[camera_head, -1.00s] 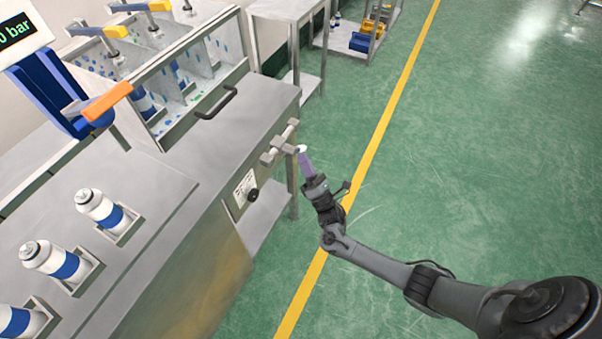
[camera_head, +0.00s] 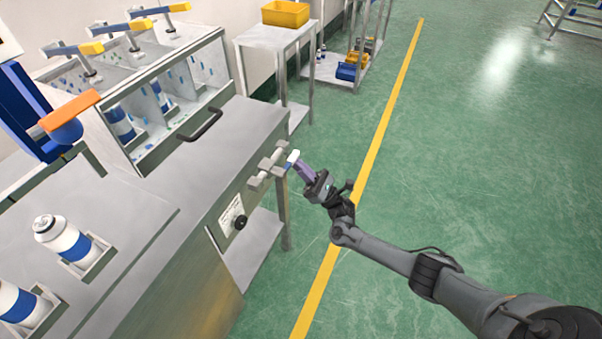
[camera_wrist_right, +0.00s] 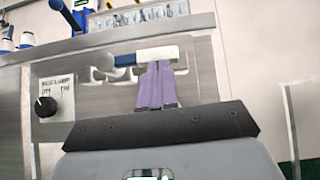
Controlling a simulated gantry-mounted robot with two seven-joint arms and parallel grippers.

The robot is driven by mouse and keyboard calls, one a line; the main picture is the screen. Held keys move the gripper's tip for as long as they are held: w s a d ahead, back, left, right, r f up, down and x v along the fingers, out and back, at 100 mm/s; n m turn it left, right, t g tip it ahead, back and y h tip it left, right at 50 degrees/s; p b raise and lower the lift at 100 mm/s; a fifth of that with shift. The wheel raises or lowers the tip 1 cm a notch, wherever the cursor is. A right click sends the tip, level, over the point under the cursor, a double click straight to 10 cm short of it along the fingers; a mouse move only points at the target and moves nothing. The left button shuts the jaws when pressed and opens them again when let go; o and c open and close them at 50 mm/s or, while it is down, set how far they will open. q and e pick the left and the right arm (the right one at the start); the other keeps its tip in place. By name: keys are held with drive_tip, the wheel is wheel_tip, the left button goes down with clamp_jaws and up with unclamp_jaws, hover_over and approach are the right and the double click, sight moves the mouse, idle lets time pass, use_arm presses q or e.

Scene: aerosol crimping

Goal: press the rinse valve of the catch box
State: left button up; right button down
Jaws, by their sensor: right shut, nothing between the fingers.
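The catch box (camera_head: 219,82) is a metal box with a clear speckled front and black handle, at the upper left of the bench. The valve fitting (camera_head: 262,172) sits on the bench's side below it. A blue stem with a white end piece (camera_head: 293,156) sticks out of it. They also show in the right wrist view, where the white piece (camera_wrist_right: 157,54) lies across the fingertips. My right gripper (camera_head: 298,165) has shut purple fingers with nothing between them. Its tips are at the white piece; I cannot tell whether they touch. My left gripper is not in view.
A black knob (camera_head: 240,222) on a labelled plate is below the valve. White-and-blue cans (camera_head: 70,243) stand in holders on the bench (camera_head: 150,215). A side table with a yellow bin (camera_head: 286,13) stands behind.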

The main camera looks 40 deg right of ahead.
drive_tip(key=shift+r+n, duration=0.1)
drive_tip(key=shift+n, duration=0.2)
drive_tip(key=w+a+f+b+v, duration=0.1)
drive_tip(key=b+v, duration=0.3)
drive_tip(key=v, duration=0.9)
drive_tip(key=shift+w+f+b, duration=0.35)
drive_tip(key=shift+f+b, duration=0.05)
drive_tip(key=shift+f, duration=0.15)
drive_tip(key=shift+a, duration=0.1)
